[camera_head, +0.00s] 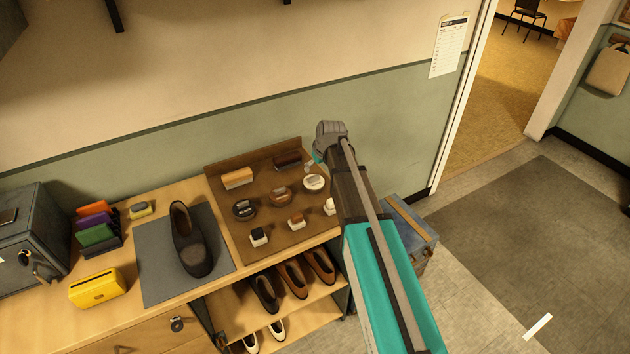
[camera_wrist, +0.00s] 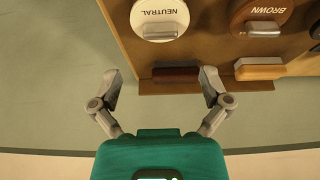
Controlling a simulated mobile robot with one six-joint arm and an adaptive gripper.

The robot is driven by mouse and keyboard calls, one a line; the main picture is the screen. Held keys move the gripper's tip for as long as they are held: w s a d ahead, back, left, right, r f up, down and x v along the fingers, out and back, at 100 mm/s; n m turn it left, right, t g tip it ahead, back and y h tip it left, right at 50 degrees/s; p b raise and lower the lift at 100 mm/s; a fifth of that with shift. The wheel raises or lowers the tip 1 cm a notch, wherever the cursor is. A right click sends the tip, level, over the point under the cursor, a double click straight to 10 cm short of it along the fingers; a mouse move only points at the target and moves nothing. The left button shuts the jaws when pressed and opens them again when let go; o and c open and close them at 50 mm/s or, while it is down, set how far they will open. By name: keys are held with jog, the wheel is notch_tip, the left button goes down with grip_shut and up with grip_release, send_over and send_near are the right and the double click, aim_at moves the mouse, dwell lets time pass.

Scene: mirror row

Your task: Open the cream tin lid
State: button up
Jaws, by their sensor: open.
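A round tin with a pale cream lid (camera_head: 315,182) sits at the right end of the row of tins on a brown board (camera_head: 217,192). In the wrist view this lid (camera_wrist: 158,14) reads NEUTRAL, appears upside down and has a grey tab on its edge. A brown tin (camera_head: 281,196), labelled BROWN in the wrist view (camera_wrist: 262,10), is beside it, and a black tin (camera_head: 243,209) is further left. My gripper (camera_wrist: 160,79) is open and empty. Its fingers are spread, apart from the cream tin. In the head view my arm partly hides it.
A dark brush (camera_wrist: 174,73) and a tan brush (camera_wrist: 259,69) lie along the board's back. Small bottles (camera_head: 258,237) stand in front of the tins. A shoe (camera_head: 190,240) rests on a grey mat (camera_head: 155,272) to the left. The green wall (camera_head: 150,150) is close behind.

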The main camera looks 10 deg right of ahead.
aim_at(315, 176)
jog(key=shift+b+x, duration=2.95)
jog(key=shift+x, duration=0.55)
jog(key=c, duration=1.3)
jog(key=shift+d, duration=0.1)
jog(key=shift+c, duration=0.2)
